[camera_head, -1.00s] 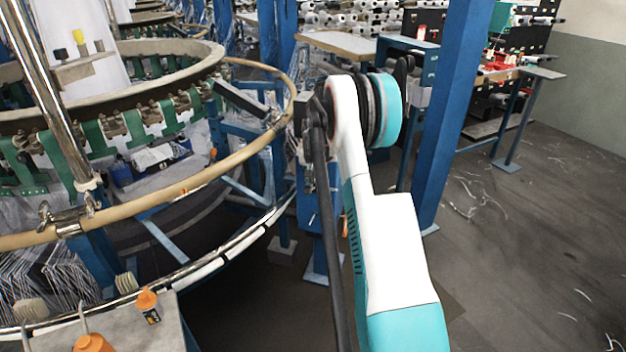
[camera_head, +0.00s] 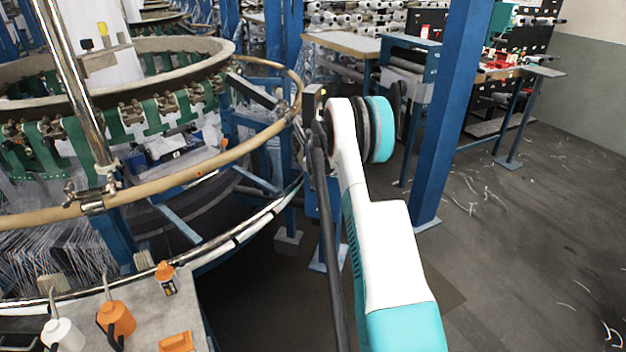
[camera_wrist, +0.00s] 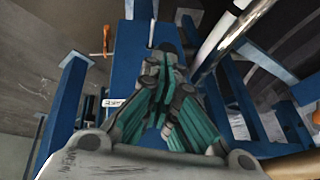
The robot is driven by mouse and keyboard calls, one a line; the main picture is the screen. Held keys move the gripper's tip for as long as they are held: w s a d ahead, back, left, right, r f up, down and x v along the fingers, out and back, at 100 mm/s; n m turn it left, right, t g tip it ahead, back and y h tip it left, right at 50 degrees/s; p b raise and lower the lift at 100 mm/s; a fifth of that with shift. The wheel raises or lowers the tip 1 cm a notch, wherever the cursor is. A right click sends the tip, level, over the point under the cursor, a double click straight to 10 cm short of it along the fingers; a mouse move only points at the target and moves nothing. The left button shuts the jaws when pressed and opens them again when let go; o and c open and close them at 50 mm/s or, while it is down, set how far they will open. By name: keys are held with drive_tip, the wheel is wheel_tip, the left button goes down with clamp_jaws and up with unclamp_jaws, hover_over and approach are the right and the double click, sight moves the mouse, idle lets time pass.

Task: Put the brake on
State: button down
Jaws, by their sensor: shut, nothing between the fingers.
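The circular loom (camera_head: 200,172), with its wooden ring and chrome rail, fills the left of the head view. My arm reaches forward beside it towards a blue upright post, and my gripper is hidden there. In the wrist view my gripper (camera_wrist: 165,58) is shut and empty, its teal-padded fingers over a blue metal part (camera_wrist: 140,60) of the frame. A small orange-handled lever (camera_wrist: 106,40) stands to the left of the fingertips, apart from them. I cannot tell for certain whether it is the brake.
A grey table (camera_head: 140,310) with orange bottles (camera_head: 117,318) and a white one (camera_head: 62,335) stands at the lower left. A blue column (camera_head: 455,110) rises right of my arm. A chrome rail (camera_wrist: 230,35) passes right of the fingers. The floor at right is open, with loose threads.

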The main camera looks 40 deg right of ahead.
drive_tip(key=shift+s+a+f+b, duration=0.15)
drive_tip(key=shift+f+b, duration=0.3)
drive_tip(key=shift+f, duration=1.05)
drive_tip(key=shift+s+a+f+b, duration=0.15)
drive_tip(key=shift+f+b, duration=0.25)
drive_tip(key=shift+f, duration=1.05)
drive_tip(key=shift+w, duration=0.1)
drive_tip(key=s+a+r+p, duration=0.4)
drive_tip(key=s+a+r, duration=0.1)
drive_tip(key=s+a, duration=0.3)
drive_tip(key=shift+a+r, duration=0.35)
